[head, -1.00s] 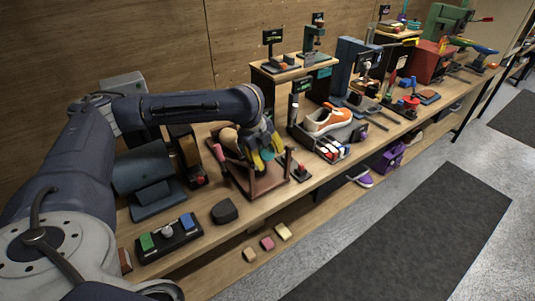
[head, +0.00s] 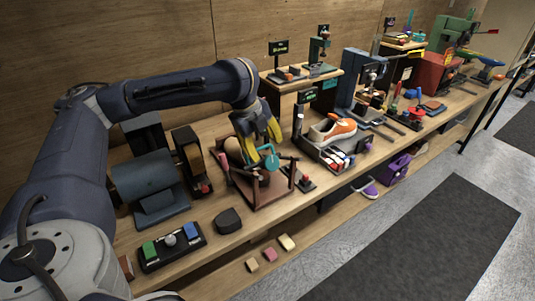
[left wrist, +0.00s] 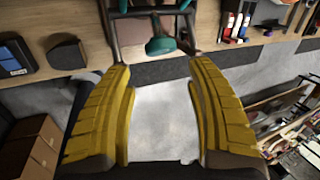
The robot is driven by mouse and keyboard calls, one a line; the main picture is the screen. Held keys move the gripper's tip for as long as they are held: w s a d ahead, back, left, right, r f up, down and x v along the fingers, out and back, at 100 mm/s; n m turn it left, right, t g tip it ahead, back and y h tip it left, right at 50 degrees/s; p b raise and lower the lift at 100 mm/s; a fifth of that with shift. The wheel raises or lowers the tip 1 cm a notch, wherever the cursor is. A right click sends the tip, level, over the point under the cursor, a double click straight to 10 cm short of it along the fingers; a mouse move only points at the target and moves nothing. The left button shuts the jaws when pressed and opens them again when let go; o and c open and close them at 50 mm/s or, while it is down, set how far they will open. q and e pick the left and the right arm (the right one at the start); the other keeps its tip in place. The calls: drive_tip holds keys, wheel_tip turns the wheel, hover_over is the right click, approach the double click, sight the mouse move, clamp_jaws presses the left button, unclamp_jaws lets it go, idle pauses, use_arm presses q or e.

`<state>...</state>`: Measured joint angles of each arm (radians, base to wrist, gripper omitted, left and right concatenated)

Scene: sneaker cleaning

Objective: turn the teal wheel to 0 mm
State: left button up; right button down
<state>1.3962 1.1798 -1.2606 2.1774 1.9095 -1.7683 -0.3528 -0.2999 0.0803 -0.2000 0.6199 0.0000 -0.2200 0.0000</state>
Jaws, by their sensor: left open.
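The teal wheel (head: 271,161) sits on a dark reddish frame (head: 262,192) on the bench in the head view. It also shows at the top of the left wrist view (left wrist: 161,45), between and beyond the fingertips. My left gripper (head: 264,152) has yellow fingers and is open, close above and beside the wheel in the head view. In the left wrist view the fingers (left wrist: 160,80) are spread apart with nothing between them. Whether a finger touches the wheel cannot be told. No millimetre reading is legible. My right gripper is not in view.
An orange and white sneaker (head: 333,130) stands in a tray to the right of the frame. A black pad with green and blue blocks (head: 172,245) and a dark rounded block (head: 227,219) are nearer. Grey machines (head: 150,184) stand to the left. The floor in front is open.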

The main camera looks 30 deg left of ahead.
sight(272, 162)
use_arm(q)
drive_tip(key=shift+v, duration=1)
drive_tip(key=shift+o, duration=1.5)
drive_tip(key=shift+m+t, duration=0.4)
drive_tip(key=d+r, duration=0.1)
drive_tip(key=w+d+r, duration=0.1)
drive_tip(key=d+r, duration=0.1)
drive_tip(key=shift+w+d+r, duration=0.25)
drive_tip(key=shift+w+r, duration=0.1)
drive_tip(key=shift+w, duration=0.05)
drive_tip(key=d+r+m+g+y, duration=0.1)
drive_tip(key=d+r+m+y, duration=0.15)
drive_tip(key=d, duration=0.35)
drive_tip(key=a+f, duration=0.3)
drive_tip(key=f, duration=0.2)
drive_tip(key=w+a+f+n+g+y, duration=0.1)
drive_tip(key=a+f, duration=0.2)
drive_tip(key=f, duration=0.3)
drive_tip(key=w+a+f+y, duration=0.1)
drive_tip(key=a+f, duration=0.1)
drive_tip(key=f, duration=0.4)
drive_tip(key=shift+w+a+f+g, duration=0.2)
drive_tip(key=shift+a+f+g, duration=0.1)
drive_tip(key=shift+a, duration=0.1)
drive_tip(key=shift+y, duration=0.25)
